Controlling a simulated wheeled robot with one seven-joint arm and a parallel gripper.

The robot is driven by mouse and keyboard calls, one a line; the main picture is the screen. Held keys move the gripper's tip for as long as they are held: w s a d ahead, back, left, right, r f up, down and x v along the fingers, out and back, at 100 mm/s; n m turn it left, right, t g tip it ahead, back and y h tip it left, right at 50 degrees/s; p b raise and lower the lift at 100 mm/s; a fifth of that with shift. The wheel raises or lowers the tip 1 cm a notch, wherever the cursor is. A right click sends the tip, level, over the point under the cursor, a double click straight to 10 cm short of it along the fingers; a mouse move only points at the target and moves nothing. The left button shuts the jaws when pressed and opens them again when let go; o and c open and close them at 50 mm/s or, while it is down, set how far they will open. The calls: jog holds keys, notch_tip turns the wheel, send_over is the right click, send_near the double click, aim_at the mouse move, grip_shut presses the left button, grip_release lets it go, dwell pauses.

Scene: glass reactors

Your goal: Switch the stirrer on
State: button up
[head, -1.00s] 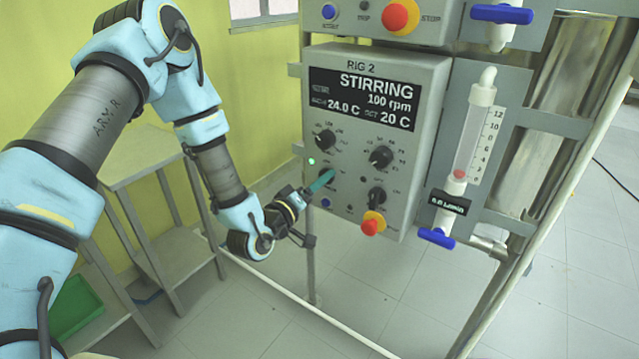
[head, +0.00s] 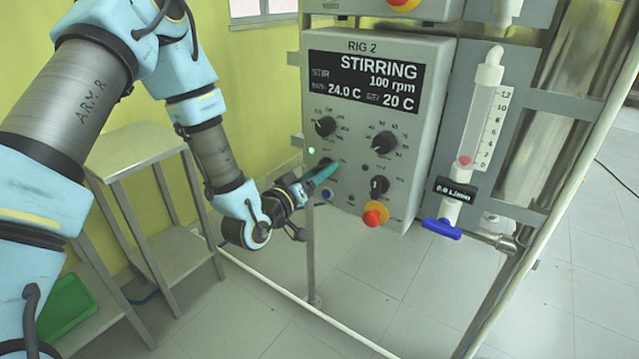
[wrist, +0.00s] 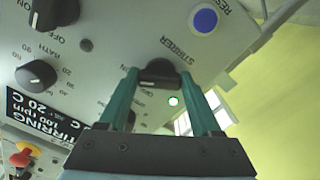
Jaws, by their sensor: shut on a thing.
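The control box labelled RIG 2 (head: 428,140) hangs on the frame, and its screen (head: 365,85) reads STIRRING, 100 rpm. My gripper (head: 329,169) reaches the box's lower left from the left. In the wrist view the black knob labelled STIRRER (wrist: 159,73) sits between the teal fingertips, and my gripper is shut on it. The fingers hide much of this knob in the head view. A small green lamp (head: 311,150) is lit just above it, and the lamp also shows in the wrist view (wrist: 173,101).
Other black knobs are close by, including one above (head: 326,126) and one at right (head: 384,141). A red stop button (head: 375,214) and a blue RESET button (wrist: 204,20) are near. A flow meter (head: 478,130) stands at right.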

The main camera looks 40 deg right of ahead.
jog(key=shift+m, duration=0.3)
jog(key=o, duration=1.4)
jog(key=shift+c, duration=0.2)
jog(key=b+v, duration=0.2)
jog(key=v, duration=0.8)
jog(key=shift+a, duration=0.4)
